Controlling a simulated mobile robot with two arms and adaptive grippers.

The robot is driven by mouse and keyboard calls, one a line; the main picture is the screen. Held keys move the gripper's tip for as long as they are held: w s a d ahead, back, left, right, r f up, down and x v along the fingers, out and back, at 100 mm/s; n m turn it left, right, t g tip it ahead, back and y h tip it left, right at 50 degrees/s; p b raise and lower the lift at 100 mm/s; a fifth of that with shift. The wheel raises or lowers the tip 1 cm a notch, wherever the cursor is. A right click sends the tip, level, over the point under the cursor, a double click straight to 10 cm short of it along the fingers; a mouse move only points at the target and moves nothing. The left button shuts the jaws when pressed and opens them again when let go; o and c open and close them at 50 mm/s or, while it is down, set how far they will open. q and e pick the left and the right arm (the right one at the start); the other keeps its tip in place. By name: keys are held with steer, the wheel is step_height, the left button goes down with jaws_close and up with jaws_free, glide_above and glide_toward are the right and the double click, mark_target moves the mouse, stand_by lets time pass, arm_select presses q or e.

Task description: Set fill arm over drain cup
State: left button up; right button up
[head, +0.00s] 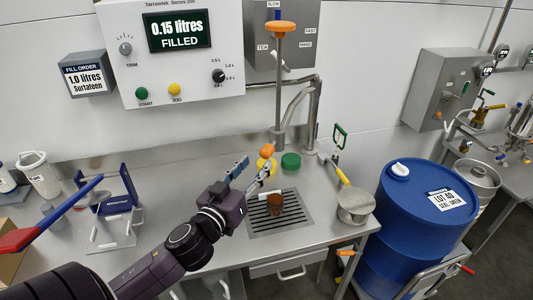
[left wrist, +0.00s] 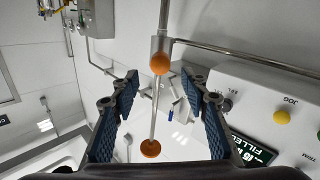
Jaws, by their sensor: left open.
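The fill arm (head: 278,90) shows as a thin upright rod with an orange disc-shaped knob at its top and an orange ball (head: 267,152) low down. In the left wrist view an orange knob (left wrist: 160,63) and an orange disc (left wrist: 150,148) show with the rod between them. A brown cup (head: 275,204), which looks like the drain cup, stands on the slotted drain grate (head: 257,222). My left gripper (head: 254,171) is open, its fingers just short of the orange ball. Its blue-padded fingers (left wrist: 165,115) frame the rod without gripping it. My right gripper is not in view.
The control box (head: 180,90) reads 0.15 litres filled. A green cap (head: 291,160) and a metal pot (head: 355,205) are on the bench. A blue drum (head: 425,205) stands at the right. A blue stand (head: 105,205) and a red-and-blue bar (head: 45,220) are at the left.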

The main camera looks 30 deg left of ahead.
mark_target(264, 155)
arm_select(q)
steer(key=w, duration=0.2)
steer(key=w+p, duration=0.1)
steer(key=w+a, duration=0.1)
steer(key=w, duration=0.1)
steer(key=shift+w, duration=0.3)
steer(key=shift+w+a+p, duration=0.1)
steer(key=shift+w+p, duration=0.2)
steer(key=shift+w, duration=0.4)
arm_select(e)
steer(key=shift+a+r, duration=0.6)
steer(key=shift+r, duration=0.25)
arm_select(q)
jaws_close()
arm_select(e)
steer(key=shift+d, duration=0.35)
